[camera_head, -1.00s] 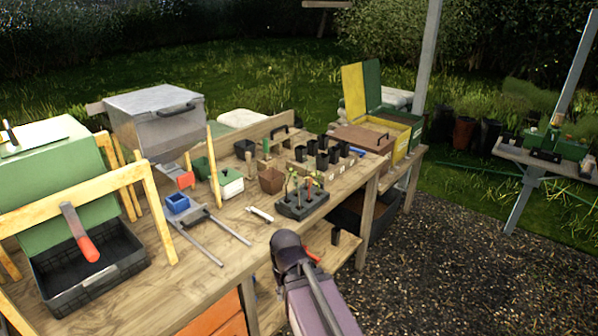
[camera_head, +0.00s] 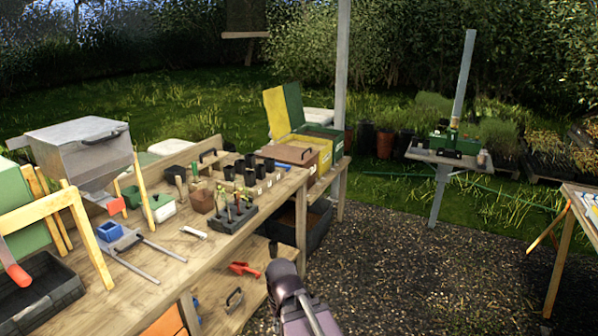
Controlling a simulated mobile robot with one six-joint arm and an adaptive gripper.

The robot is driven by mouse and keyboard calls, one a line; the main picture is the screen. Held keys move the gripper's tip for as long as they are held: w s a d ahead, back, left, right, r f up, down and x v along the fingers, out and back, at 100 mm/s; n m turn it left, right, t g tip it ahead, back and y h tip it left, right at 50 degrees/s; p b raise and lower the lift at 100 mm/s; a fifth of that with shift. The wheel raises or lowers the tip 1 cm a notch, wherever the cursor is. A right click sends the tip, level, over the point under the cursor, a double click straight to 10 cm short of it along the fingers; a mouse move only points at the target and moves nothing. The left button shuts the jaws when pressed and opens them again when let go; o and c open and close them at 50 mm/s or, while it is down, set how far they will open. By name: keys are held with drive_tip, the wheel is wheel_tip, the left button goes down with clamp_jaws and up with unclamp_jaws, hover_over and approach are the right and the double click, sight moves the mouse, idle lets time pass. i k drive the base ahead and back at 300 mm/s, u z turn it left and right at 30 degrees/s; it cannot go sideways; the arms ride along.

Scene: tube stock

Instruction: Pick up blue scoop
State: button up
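I cannot tell for certain which thing is the blue scoop. A small blue item (camera_head: 283,166) lies at the far right end of the bench top, by the black pots; it is too small to make out its shape. Another blue bit (camera_head: 196,303) shows on the lower shelf, mostly hidden. A blue open box (camera_head: 109,231) sits on the metal-railed stand at the left of the bench. My arm shows at the bottom centre in front of the bench, but my gripper's fingers are not visible.
The wooden bench (camera_head: 190,247) is crowded with pots, a seedling tray (camera_head: 230,219) and a grey box (camera_head: 80,150). A red scoop (camera_head: 243,268) lies on the lower shelf. A yellow and green crate (camera_head: 325,145) stands behind. Gravel (camera_head: 400,260) at the right is open.

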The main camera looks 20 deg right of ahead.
sight(289, 167)
drive_tip(key=z, duration=0.25)
drive_tip(key=k, duration=0.8)
drive_tip(key=z, duration=0.75)
drive_tip(key=i, duration=1.4)
drive_tip(key=u, duration=0.55)
drive_tip(key=i, duration=0.6)
drive_tip(key=u, duration=0.35)
